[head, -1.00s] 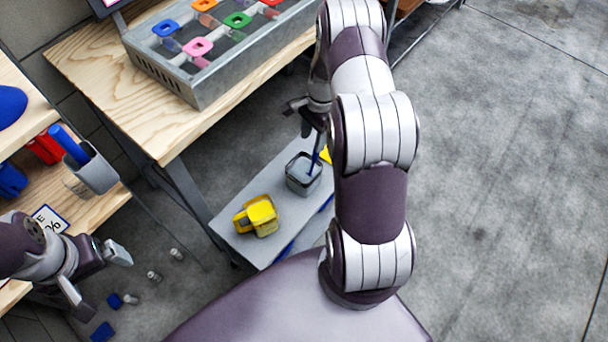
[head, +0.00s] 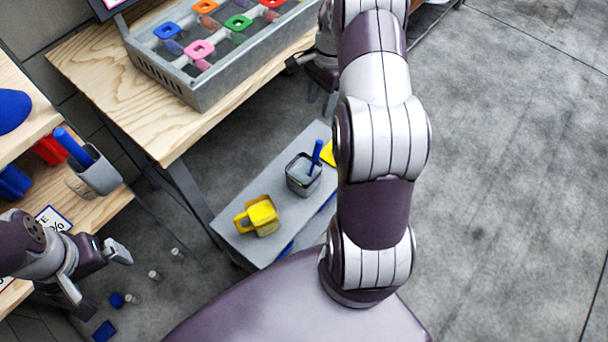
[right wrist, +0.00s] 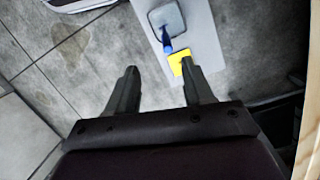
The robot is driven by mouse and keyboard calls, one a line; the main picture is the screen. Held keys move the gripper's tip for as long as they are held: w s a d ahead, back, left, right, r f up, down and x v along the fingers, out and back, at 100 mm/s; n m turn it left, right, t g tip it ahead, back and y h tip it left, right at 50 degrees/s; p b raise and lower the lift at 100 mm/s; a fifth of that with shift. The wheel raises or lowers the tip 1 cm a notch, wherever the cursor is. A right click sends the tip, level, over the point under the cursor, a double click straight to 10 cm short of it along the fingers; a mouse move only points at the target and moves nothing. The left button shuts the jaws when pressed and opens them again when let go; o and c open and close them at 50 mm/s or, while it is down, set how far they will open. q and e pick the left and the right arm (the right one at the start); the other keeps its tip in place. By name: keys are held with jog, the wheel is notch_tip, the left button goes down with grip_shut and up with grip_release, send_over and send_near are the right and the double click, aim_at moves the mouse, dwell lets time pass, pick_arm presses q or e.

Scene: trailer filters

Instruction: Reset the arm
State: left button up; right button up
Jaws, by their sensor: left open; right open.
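My right gripper (right wrist: 160,88) is open and empty in the right wrist view, with both fingers apart above the floor. In the head view my right arm rises from my base and its gripper (head: 322,100) is partly hidden beside the workbench edge. My left gripper (head: 98,272) is open and empty at the lower left, close to the shelf. A grey cup (head: 303,184) with a blue-handled tool (head: 315,156) in it stands on the low grey platform; the tool also shows in the right wrist view (right wrist: 167,42).
A yellow mug (head: 261,216) stands on the low grey platform (head: 236,248). A metal tray (head: 215,92) with colored-topped filters is on the wooden workbench (head: 95,65). Several small pieces, including a blue one (head: 103,331), lie on the floor. The floor at right is clear.

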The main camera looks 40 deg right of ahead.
dwell(0.3)
jog(key=s+a+r+n+t+h+p, duration=0.1)
jog(key=s+a+r+n+p, duration=0.4)
jog(key=a+r+n, duration=0.3)
jog(key=s+a+r+n+t+h+p, duration=0.1)
jog(key=s+a+r+n+p, duration=0.4)
jog(key=a+n, duration=0.5)
notch_tip(320, 180, up, 4)
jog(key=s+a, duration=0.2)
jog(key=shift+s+f+p, duration=0.15)
jog(key=shift+s+p, duration=0.25)
jog(key=shift+s, duration=0.1)
